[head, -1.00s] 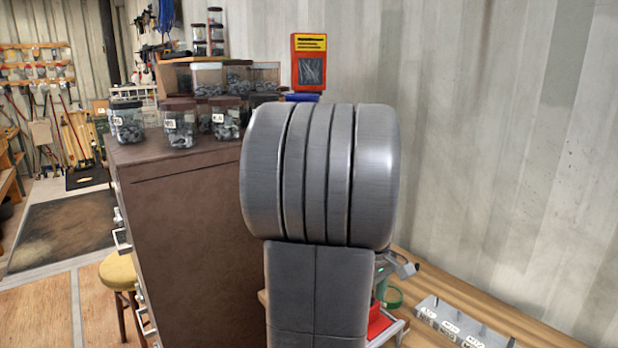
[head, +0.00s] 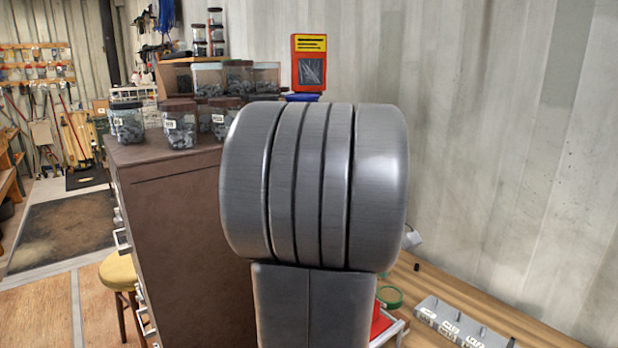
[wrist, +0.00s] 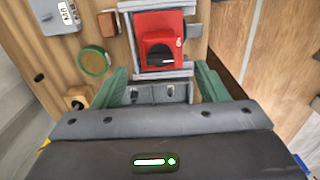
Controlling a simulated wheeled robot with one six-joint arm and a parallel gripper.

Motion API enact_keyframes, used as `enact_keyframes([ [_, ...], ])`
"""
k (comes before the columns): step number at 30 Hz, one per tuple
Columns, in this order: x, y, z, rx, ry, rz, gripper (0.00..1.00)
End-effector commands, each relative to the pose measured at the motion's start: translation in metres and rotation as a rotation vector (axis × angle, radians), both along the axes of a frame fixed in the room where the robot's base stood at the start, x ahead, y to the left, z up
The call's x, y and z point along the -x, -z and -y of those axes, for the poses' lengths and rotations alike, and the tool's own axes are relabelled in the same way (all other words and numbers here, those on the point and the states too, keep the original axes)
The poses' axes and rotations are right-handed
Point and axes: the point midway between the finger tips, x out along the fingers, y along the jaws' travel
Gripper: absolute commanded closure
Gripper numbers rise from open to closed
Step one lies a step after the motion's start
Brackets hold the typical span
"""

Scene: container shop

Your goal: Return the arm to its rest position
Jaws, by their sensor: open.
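In the wrist view my gripper (wrist: 160,88) has its two green fingers spread apart, with nothing held between them. Beyond the fingers is a red unit (wrist: 160,40) with a dark knob, in a grey frame (wrist: 162,74) on the wooden bench. Part of the red unit also shows in the head view (head: 380,322). My large grey arm link fills the middle of the head view and hides my gripper there.
On the bench (head: 510,325) are a green round object (head: 390,297) and a grey labelled block with pegs (head: 455,322). A brown cabinet (head: 180,220) bearing several jars stands left of my arm. A yellow stool (head: 118,272) stands further left. A corrugated wall rises behind.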

Motion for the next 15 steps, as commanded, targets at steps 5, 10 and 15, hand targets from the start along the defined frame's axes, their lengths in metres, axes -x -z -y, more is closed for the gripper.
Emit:
enact_keyframes([
  [5,0.000,-0.037,0.000,0.001,0.000,0.004,0.33],
  [10,0.000,-0.072,0.000,0.001,0.000,0.005,0.33],
  [15,0.001,-0.029,0.000,-0.001,0.000,-0.007,0.33],
])
